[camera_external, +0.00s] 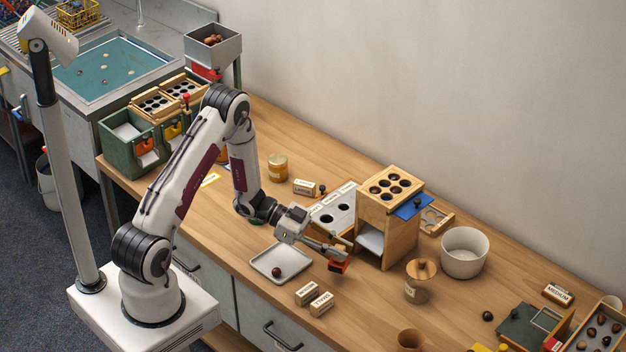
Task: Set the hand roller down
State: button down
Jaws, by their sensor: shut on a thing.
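My gripper (331,252) is low over the table, just in front of the wooden stand with round holes. It is shut on a small orange-red and dark piece (338,267), which I take to be the hand roller. The fingers partly hide it and it is small in the picture. I cannot tell whether it touches the tabletop (375,305) or hangs just above it.
A white tray (281,262) with one chestnut lies left of my gripper. The wooden stand (403,225) rises close behind it. Small label blocks (313,298) lie in front. A lidded jar (420,281) and white bowl (464,253) stand right. Bare table lies between the blocks and jar.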

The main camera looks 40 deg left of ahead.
aim_at(331, 259)
jog(key=shift+f, duration=0.1)
jog(key=shift+f, duration=1.95)
jog(key=shift+f, duration=0.15)
jog(key=shift+s+f, duration=0.1)
jog(key=shift+f, duration=0.35)
jog(key=shift+f, duration=0.2)
jog(key=c, duration=1.9)
grip_release()
jog(key=shift+r, duration=0.2)
